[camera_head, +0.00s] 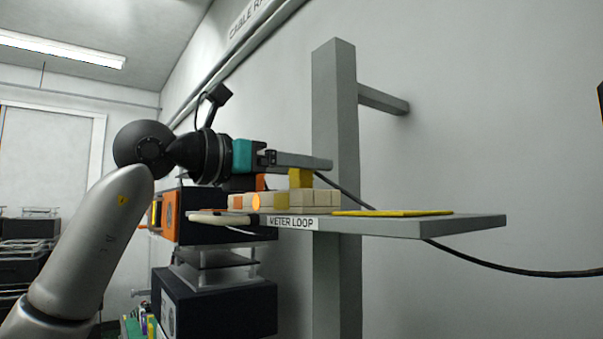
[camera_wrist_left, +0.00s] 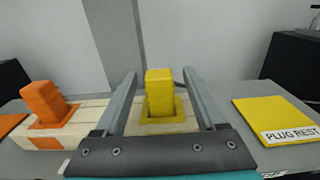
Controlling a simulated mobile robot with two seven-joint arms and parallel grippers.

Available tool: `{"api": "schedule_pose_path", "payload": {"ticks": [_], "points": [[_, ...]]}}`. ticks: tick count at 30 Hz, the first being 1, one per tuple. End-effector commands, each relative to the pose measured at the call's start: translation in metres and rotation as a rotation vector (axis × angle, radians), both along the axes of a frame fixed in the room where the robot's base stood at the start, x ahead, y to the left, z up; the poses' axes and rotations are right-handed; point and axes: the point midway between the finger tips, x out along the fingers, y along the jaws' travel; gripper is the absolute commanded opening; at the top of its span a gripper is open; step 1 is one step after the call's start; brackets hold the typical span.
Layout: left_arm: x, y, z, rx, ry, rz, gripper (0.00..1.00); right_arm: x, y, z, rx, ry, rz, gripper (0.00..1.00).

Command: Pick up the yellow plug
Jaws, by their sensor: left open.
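The yellow plug (camera_head: 300,179) stands upright on a row of beige blocks on the shelf. In the left wrist view the yellow plug (camera_wrist_left: 159,88) sits in a yellow-edged socket (camera_wrist_left: 160,121). My left gripper (camera_head: 331,164) reaches in from the left at the height of the plug's top. In the left wrist view my left gripper (camera_wrist_left: 159,74) is open, with one finger on each side of the plug and visible gaps between. My right gripper is in neither view.
An orange plug (camera_wrist_left: 43,100) stands in an orange-edged socket left of the yellow one. A yellow pad (camera_head: 392,213) labelled PLUG REST lies on the grey shelf (camera_head: 460,224). A grey post (camera_head: 334,110) rises behind. A black cable (camera_head: 500,266) hangs to the right.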

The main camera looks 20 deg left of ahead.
Motion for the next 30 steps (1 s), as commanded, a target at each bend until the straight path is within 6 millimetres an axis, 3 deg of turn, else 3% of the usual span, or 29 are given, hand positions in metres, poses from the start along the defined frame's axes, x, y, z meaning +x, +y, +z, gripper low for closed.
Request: {"api": "schedule_pose_path", "payload": {"ticks": [7,26,30], "points": [[0.0021,-0.0011,-0.0008,0.0,0.0,0.001,0.72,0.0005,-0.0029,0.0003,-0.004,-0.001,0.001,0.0],[0.0015,-0.0008,-0.0003,0.0,0.0,0.001,0.02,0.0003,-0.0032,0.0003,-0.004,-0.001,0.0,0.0],[0.0014,-0.0007,-0.0002,0.0,0.0,0.001,0.0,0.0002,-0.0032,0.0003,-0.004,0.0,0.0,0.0]]}}
